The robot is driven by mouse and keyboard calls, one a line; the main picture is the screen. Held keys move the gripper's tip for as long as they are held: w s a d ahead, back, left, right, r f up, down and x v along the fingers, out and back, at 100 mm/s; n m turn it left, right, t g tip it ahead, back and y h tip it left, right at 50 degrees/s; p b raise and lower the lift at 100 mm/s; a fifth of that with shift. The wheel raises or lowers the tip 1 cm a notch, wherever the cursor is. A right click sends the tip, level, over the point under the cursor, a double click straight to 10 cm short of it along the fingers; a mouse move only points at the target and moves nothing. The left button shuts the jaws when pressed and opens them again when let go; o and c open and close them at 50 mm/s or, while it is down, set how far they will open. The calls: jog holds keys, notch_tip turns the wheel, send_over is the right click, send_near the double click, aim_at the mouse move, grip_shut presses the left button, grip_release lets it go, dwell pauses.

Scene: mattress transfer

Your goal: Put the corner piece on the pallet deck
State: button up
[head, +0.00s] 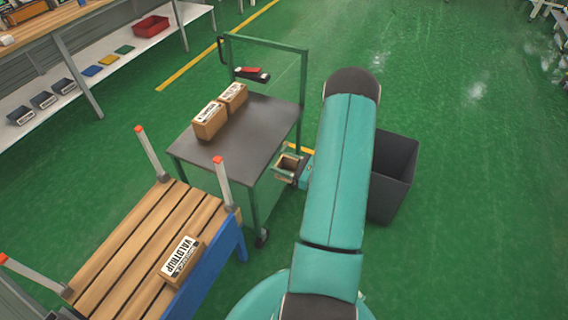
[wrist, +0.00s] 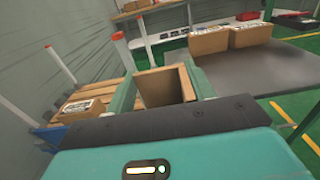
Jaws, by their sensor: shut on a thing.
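A brown corner piece (head: 288,161) sits between the fingers of my gripper (head: 287,172), beside the right side of the dark cart top. In the wrist view the corner piece (wrist: 160,86) shows as upright brown walls between the two greenish fingers of my gripper (wrist: 163,90), which is shut on it. The pallet deck (head: 129,242) is made of wooden slats, with red-tipped posts at its corners, at lower left. It also shows at the left in the wrist view (wrist: 105,96). A labelled carton (head: 181,262) lies on the deck near its right edge.
A dark bin (head: 397,165) stands right of my arm. A shelf with a red crate (head: 151,26) is at upper left. Green floor is open at right.

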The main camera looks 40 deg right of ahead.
jog(key=shift+s+a, duration=0.1)
jog(key=shift+s, duration=0.05)
jog(key=w+a+m+h, duration=0.1)
jog(key=w+a, duration=0.4)
jog(key=a, duration=0.5)
jog(key=w+a+f+m+h, duration=0.1)
jog(key=w+a+h, duration=0.2)
jog(key=a, duration=0.7)
jog(key=w+a+f+m+t+h, duration=0.1)
jog(key=w+a+m+h, duration=0.1)
jog(key=w+a, duration=0.5)
jog(key=a, duration=0.4)
jog(key=shift+a, duration=0.15)
